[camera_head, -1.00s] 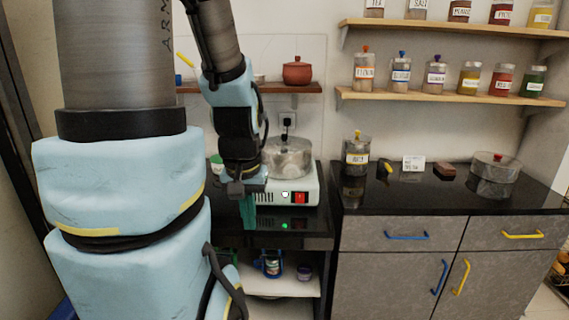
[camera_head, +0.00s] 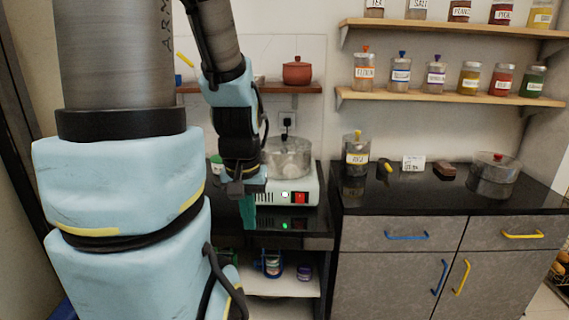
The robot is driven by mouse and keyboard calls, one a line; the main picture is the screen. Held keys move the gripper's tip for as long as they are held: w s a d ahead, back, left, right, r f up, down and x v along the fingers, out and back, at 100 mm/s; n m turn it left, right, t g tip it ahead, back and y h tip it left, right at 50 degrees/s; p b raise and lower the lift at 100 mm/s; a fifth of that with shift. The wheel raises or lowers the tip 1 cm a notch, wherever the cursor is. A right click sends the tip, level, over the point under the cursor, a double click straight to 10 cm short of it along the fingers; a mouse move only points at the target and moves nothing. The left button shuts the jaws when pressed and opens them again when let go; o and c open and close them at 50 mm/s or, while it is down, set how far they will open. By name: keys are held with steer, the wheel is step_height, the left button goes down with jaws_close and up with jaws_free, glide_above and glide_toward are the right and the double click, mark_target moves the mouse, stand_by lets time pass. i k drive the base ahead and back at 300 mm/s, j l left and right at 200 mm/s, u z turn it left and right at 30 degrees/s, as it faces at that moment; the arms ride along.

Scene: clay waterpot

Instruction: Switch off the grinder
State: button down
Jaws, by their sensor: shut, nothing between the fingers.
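The grinder has a white base (camera_head: 311,189) with a clear-sided drum (camera_head: 288,160) on top. It stands on the black counter at the centre. My gripper (camera_head: 248,218) has teal fingers that point down, shut and empty. It is in front of the grinder's left part, left of the red switch, and hides that part of the base. I cannot tell how far the fingertips are from the front face.
A wall socket with a black plug (camera_head: 287,121) is behind the grinder. A brown pot (camera_head: 297,71) stands on the shelf above. The right counter (camera_head: 420,202) holds a labelled jar (camera_head: 356,153), a brown block (camera_head: 444,169) and a lidded pot (camera_head: 494,175). Cups sit on the shelf below.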

mark_target(300, 197)
steer(key=i+l+u, duration=0.15)
steer(key=u, duration=0.2)
steer(key=i+l+u, duration=0.2)
steer(key=u, duration=0.2)
steer(key=i, duration=0.05)
